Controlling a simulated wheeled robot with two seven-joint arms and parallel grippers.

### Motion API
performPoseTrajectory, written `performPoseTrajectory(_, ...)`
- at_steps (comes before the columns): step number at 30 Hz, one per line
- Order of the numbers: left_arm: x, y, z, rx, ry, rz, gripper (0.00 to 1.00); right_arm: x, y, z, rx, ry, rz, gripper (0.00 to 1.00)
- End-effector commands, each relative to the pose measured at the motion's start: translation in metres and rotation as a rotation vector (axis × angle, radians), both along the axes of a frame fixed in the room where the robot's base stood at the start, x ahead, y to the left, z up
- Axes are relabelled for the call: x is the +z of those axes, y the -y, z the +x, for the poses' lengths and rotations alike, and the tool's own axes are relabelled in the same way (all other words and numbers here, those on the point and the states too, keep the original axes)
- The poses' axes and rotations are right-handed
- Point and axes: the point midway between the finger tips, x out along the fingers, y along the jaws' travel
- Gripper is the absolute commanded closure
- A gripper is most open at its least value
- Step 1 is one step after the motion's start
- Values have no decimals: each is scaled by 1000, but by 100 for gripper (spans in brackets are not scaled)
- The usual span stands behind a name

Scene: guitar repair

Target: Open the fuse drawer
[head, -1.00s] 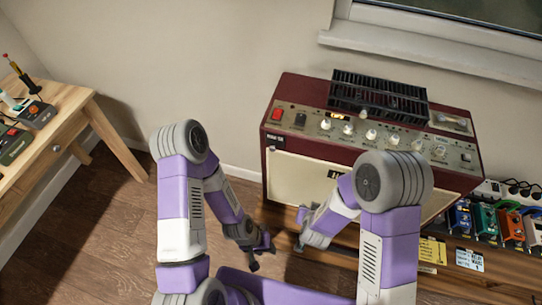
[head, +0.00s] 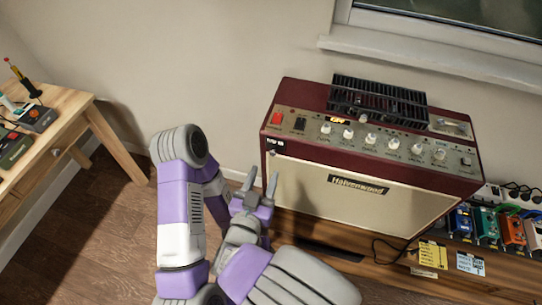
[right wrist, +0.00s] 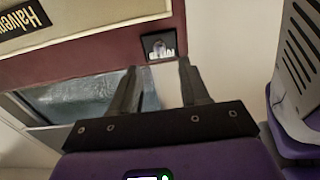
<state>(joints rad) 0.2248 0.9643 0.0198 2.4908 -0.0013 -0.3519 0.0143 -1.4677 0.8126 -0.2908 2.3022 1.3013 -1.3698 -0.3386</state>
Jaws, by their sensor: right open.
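The amplifier (head: 350,195) is a maroon cabinet with a cream grille, standing against the wall. Its sloped control panel (head: 312,128) holds a red switch (head: 277,118), a black fitting (head: 299,124) and several white knobs. I cannot tell for sure which part is the fuse drawer. In the right wrist view the open fingers (right wrist: 160,66) point at a small black badge (right wrist: 160,46) on the maroon face.
A slotted black unit (head: 378,98) lies on top of the amplifier. The low wooden bench (head: 325,248) under it carries tags, pedals (head: 487,224) and a power strip at the right. A wooden table (head: 60,140) stands at the left. The floor between is free.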

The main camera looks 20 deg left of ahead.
Motion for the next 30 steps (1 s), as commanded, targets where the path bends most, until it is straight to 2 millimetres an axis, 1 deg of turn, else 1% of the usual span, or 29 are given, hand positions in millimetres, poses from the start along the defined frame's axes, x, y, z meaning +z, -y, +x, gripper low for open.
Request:
performPoseTrajectory(6, -9, 0, 0, 0, 0, 0, 57, -2, 2, 35, -4, 0, 1, 55)
performPoseTrajectory(12, -14, 0, 0, 0, 0, 0, 57, -2, 3, 61, -1, -1, 0, 55)
performPoseTrajectory(16, -15, 0, 0, 0, 0, 0, 57, -1, 3, 68, 0, -1, -1, 55)
performPoseTrajectory(23, -15, 0, 0, 0, 0, 0, 57, -1, 3, 69, 1, -2, -1, 55)
performPoseTrajectory(24, -15, 0, 0, 0, 0, 0, 57, -1, 3, 69, 1, -2, -1, 56)
performPoseTrajectory(25, -15, 0, 0, 0, 0, 0, 57, -1, 3, 69, 1, -2, -1, 61)
performPoseTrajectory(30, -15, 0, 0, 0, 0, 0, 57, -1, 3, 69, 1, -2, -1, 87)
